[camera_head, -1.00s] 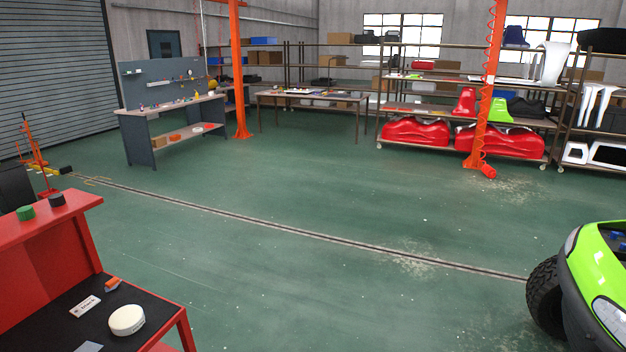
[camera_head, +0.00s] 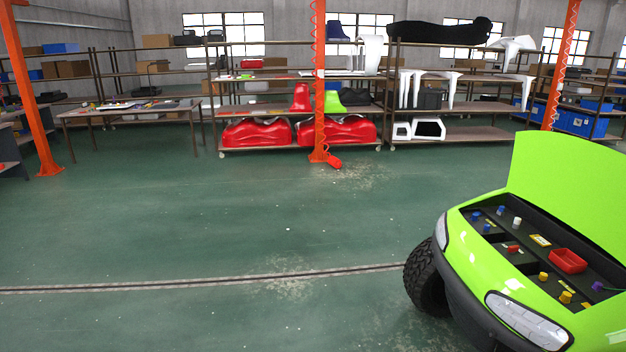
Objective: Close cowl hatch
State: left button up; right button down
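A bright green cart (camera_head: 468,264) stands at the right, its front toward the lower middle of the head view. Its green cowl hatch (camera_head: 575,190) is open and stands up tilted at the back of the cowl opening. Inside the open cowl bay (camera_head: 525,243) are a red tray (camera_head: 568,261) and several small blue, white, yellow and red parts. The right part of the hatch and cart is cut off by the picture edge. Neither of my grippers is in view.
Green floor (camera_head: 200,230) is clear to the left of the cart.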

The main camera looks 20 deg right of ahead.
aim_at(582, 183)
jog(key=i+z, duration=0.2)
jog(key=i, duration=0.35)
jog(key=i+z, duration=0.2)
jog(key=i, duration=0.3)
jog(key=i+j+z, duration=0.2)
jog(key=i, duration=0.3)
jog(key=i+l+z, duration=0.1)
jog(key=i+z, duration=0.65)
jog(key=i+j+z, duration=0.2)
jog(key=i+z, duration=0.2)
jog(key=i, duration=0.15)
